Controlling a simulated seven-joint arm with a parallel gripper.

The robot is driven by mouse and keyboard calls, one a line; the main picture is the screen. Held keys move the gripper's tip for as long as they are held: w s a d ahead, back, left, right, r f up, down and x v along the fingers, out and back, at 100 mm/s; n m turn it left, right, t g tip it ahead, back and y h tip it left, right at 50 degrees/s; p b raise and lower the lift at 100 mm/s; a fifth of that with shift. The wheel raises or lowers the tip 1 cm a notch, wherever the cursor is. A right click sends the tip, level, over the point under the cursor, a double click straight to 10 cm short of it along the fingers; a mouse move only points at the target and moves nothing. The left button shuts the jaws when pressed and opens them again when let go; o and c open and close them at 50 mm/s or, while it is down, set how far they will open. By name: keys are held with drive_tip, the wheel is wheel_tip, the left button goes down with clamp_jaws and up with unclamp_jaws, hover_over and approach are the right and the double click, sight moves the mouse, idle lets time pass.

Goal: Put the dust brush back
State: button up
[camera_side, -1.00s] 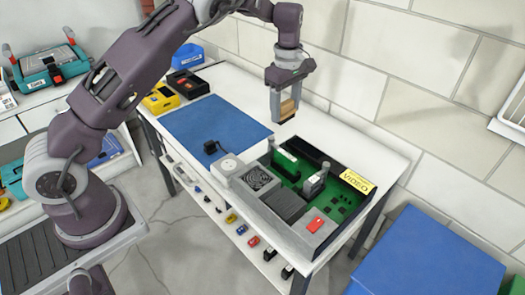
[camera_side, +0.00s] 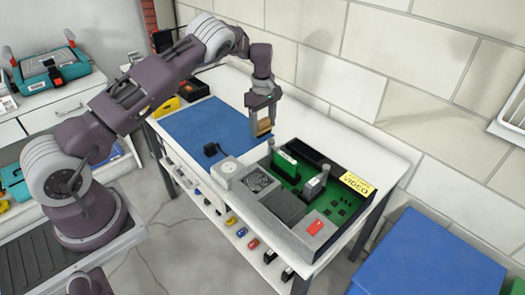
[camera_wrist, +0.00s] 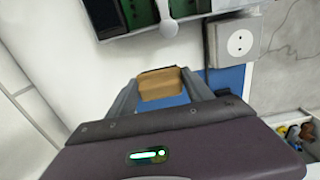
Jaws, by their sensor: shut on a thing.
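The dust brush is a tan block with a darker strip along one edge. My gripper (camera_side: 263,130) is shut on the dust brush (camera_side: 264,124), with one finger on either side of it. In the side view the gripper points down above the work table, near the right edge of the blue mat (camera_side: 195,128) and behind the open computer case. In the wrist view the dust brush (camera_wrist: 162,86) sits between the two fingers, with white table and blue mat beneath. I cannot tell its exact height above the table.
The open computer case (camera_side: 300,231) with green boards fills the table's right front. A white socket box (camera_side: 227,172) stands beside it. A yellow "VIDEO" box (camera_side: 357,184) is at its right edge. Small items line the lower shelf (camera_side: 205,209). White table behind the case is free.

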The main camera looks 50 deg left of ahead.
wheel_tip(320, 180, down, 8)
drive_tip(key=shift+f, duration=0.2)
drive_tip(key=shift+f, duration=0.1)
drive_tip(key=o, duration=1.6)
